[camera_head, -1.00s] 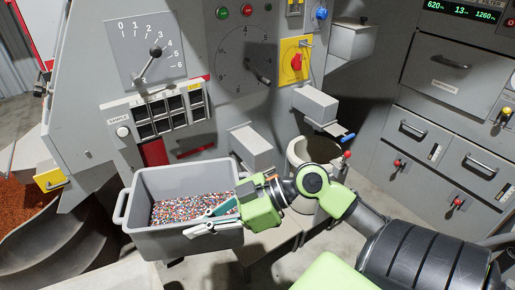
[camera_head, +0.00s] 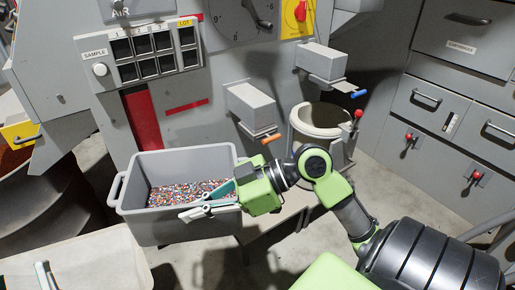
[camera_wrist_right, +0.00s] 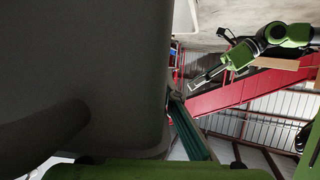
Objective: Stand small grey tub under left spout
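The small grey tub (camera_head: 180,228), with coloured granules in it, hangs upright in the head view, left of and in front of the left spout (camera_head: 250,102). My right gripper (camera_head: 208,205) reaches in from the right and is shut on the tub at its right front rim. In the right wrist view the tub's dark wall (camera_wrist_right: 100,60) fills the left side, with one finger (camera_wrist_right: 190,132) beside it. The left spout is a grey box with an orange handle. My left gripper (camera_wrist_right: 205,78) shows small in the wrist view; its opening is unclear.
The right spout (camera_head: 322,62) has a blue handle; a pale round container (camera_head: 318,117) stands below it. A low ledge (camera_head: 278,235) shows beneath the left spout. A pale tray-like surface (camera_head: 100,268) lies at the lower left. Drawers (camera_head: 430,112) are at the right.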

